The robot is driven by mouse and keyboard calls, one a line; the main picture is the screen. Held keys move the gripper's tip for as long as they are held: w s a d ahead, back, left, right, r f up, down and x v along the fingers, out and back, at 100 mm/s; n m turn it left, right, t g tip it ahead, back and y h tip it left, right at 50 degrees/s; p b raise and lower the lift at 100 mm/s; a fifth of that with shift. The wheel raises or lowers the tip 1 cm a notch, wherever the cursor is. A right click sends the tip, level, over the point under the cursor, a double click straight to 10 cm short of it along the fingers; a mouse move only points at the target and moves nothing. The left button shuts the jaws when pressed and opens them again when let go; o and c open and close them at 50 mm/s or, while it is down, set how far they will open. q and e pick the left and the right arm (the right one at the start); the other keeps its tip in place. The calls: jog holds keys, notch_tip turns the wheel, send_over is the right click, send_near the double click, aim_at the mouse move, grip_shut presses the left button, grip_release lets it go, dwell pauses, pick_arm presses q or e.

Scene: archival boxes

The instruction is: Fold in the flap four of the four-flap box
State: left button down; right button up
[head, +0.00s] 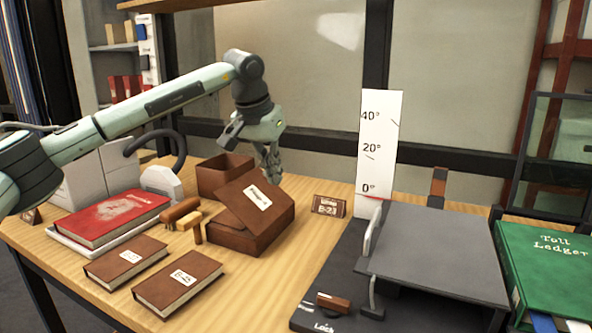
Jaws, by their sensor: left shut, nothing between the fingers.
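The four-flap box (243,241) appears to be the low brown box in the middle of the table. A brown panel with a white label, seemingly flap four (238,206), lies over its top, tilted and not flush, with a dark gap beneath its near edge. My left gripper (273,176) is shut and empty, pointing down at the panel's far right corner. I cannot tell whether its fingertips touch the panel. The other flaps are hidden under the panel. My right gripper is not in view.
An open brown box (222,172) stands just behind. Brushes (184,214), a red book (110,217) and two brown books (178,283) lie left. A small label card (328,206) and a grey platform with an angle scale (380,145) stand right. A green ledger (545,265) is far right.

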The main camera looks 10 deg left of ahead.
pick_arm(q)
notch_tip(320, 180, up, 10)
jog(key=d, duration=0.2)
jog(key=shift+s+d+f+p, duration=0.25)
jog(key=shift+s+d+p, duration=0.05)
jog(key=shift+d+p, duration=0.1)
